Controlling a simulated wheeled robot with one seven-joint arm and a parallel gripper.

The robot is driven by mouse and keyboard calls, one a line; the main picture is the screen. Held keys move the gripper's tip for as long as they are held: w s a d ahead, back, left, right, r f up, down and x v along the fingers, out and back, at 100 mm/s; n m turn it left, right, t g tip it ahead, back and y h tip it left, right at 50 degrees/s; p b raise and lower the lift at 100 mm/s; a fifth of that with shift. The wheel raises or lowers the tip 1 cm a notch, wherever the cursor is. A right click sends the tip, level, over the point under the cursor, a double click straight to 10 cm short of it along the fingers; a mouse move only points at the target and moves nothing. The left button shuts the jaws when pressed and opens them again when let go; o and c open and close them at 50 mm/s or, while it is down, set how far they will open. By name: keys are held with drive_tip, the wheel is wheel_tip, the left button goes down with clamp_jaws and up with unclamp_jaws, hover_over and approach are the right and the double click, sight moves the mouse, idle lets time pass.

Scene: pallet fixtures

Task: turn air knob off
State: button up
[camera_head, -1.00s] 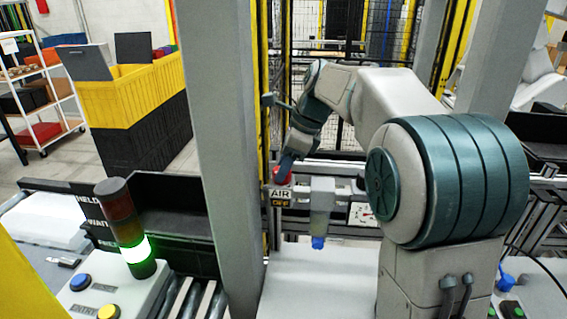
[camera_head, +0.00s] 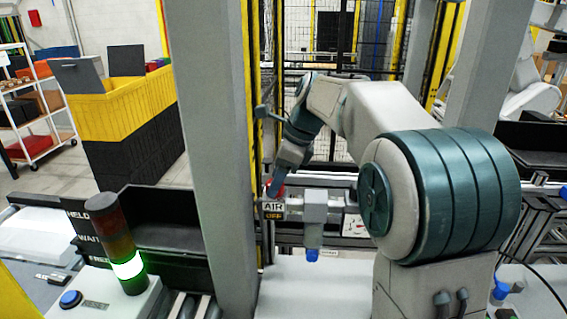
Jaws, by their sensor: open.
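The red air knob (camera_head: 279,189) shows only in part, just above a sign (camera_head: 273,209) reading "AIR OFF". My gripper (camera_head: 272,192) reaches down from the upper right, and its blue-grey fingers are in front of the knob and hide much of it. The fingers are open, but the gap between them does not show clearly from here. I cannot tell whether they touch the knob or stand around it.
A grey air unit with a blue-tipped bowl (camera_head: 313,237) and a gauge (camera_head: 353,225) sit right of the sign. A thick grey post (camera_head: 210,150) stands close on the left. A signal tower (camera_head: 122,245) glows green.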

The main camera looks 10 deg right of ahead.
drive_tip(key=v, duration=1.3)
drive_tip(key=shift+d+r, duration=0.15)
drive_tip(key=shift+r, duration=0.1)
drive_tip(key=shift+f, duration=0.1)
drive_tip(key=s+d+f+n+t+h+b, duration=0.1)
drive_tip(key=s+d+f+n+h, duration=0.1)
drive_tip(key=s+f+n, duration=0.8)
drive_tip(key=s+d+f+n+t+h+b, duration=0.1)
drive_tip(key=s+d+f+n+h+b, duration=0.1)
drive_tip(key=s+f+n, duration=0.8)
drive_tip(key=s+d+f, duration=0.1)
drive_tip(key=s+f, duration=0.3)
drive_tip(key=shift+f+t, duration=0.4)
